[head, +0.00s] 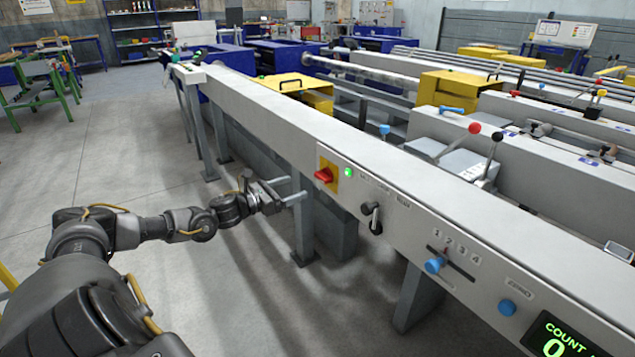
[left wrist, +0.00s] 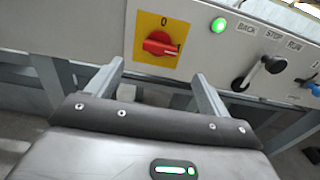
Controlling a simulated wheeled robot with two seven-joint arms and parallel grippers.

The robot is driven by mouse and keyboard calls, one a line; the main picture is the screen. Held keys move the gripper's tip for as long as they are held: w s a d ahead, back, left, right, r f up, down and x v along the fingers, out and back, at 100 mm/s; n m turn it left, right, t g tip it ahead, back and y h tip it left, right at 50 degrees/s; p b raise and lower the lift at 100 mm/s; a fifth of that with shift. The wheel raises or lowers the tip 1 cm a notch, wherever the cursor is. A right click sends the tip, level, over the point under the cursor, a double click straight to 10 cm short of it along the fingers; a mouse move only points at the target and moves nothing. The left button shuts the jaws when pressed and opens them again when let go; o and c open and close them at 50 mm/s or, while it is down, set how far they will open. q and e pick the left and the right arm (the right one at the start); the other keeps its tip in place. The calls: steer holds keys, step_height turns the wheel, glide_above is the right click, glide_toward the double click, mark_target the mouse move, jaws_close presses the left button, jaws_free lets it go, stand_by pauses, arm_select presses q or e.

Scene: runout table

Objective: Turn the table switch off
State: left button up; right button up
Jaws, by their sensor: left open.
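The table switch is a red rotary knob (head: 323,175) on a yellow plate (head: 332,162), on the side face of the long grey table. In the left wrist view the knob (left wrist: 160,43) lies roughly crosswise, under a "0" at the top of its yellow plate (left wrist: 147,22). A green lamp (head: 348,172) to its right is lit; it also glows in the left wrist view (left wrist: 218,25). My left gripper (head: 292,190) is open and empty, to the left of the knob and slightly below it, apart from it. In the left wrist view its fingers (left wrist: 158,70) point toward the knob. My right gripper is not seen.
Right of the lamp are a black lever (head: 374,217) under BACK, STOP, RUN, a blue slider knob (head: 434,265) at numbers, a blue button (head: 507,307) and a lit count display (head: 562,342). Grey table legs (head: 303,225) stand below.

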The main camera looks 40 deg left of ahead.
mark_target(319, 179)
arm_select(q)
steer(key=b+x, duration=0.1)
steer(key=x, duration=0.9)
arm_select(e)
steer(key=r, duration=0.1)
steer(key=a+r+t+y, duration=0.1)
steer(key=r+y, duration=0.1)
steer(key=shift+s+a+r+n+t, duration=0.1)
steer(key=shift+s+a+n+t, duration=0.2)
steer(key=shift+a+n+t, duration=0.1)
arm_select(q)
steer(key=c, duration=1)
